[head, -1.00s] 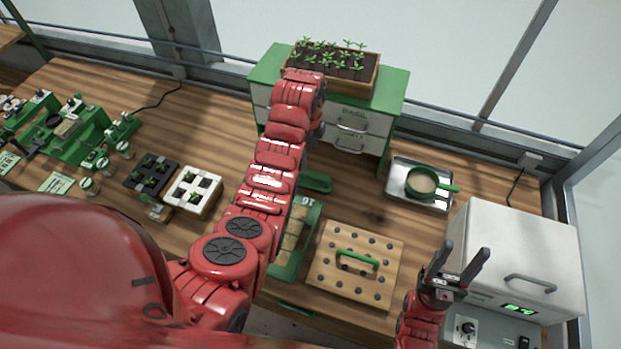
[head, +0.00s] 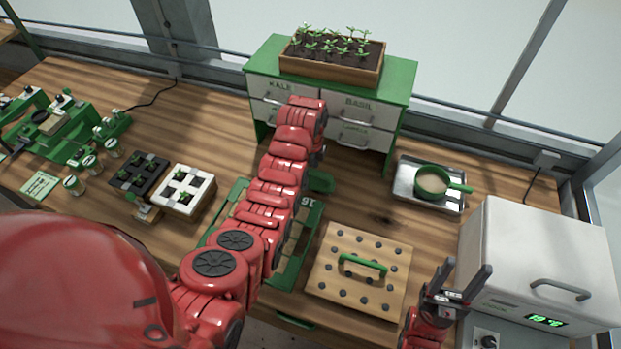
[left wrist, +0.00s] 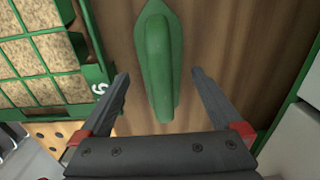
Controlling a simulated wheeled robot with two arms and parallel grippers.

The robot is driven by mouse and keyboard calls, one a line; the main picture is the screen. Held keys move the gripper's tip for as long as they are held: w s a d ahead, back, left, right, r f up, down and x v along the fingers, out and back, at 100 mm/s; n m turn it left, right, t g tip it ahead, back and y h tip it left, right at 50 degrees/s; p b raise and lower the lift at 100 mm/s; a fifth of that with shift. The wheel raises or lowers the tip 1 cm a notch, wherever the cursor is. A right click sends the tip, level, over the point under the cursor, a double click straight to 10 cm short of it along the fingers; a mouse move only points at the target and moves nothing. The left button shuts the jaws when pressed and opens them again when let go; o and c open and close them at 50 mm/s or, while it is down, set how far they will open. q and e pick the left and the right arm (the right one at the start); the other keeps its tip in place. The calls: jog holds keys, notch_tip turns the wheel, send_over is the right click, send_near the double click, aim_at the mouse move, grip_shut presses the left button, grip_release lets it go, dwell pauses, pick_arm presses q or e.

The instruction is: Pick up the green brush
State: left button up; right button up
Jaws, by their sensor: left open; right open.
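The green brush (left wrist: 158,70) lies on the wooden bench beside the tray in the left wrist view. It is long, with a raised rounded handle and a pointed far end. In the head view only part of it (head: 321,182) shows, right of my left arm. My left gripper (left wrist: 160,74) is open above the brush, with one finger on each side of it and nothing held. In the head view my own arm mostly hides that gripper. My right gripper (head: 467,268) is open and empty, pointing up near the white oven.
The green tray (head: 290,268) of tan blocks is partly under my left arm. A peg-holed board (head: 330,275) with a green handle, a drawer cabinet (head: 400,85), a metal tray (head: 405,185) with a green sieve and a white oven (head: 500,240) stand around.

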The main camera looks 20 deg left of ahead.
aim_at(311, 180)
pick_arm(q)
jog(key=shift+f+p, duration=0.25)
jog(key=shift+p, duration=0.1)
jog(key=shift+w+f+p, duration=0.15)
jog(key=shift+f+p, duration=0.2)
jog(key=shift+f, duration=1)
jog(key=c, duration=1.4)
jog(key=shift+c, duration=0.2)
jog(key=shift+r, duration=0.15)
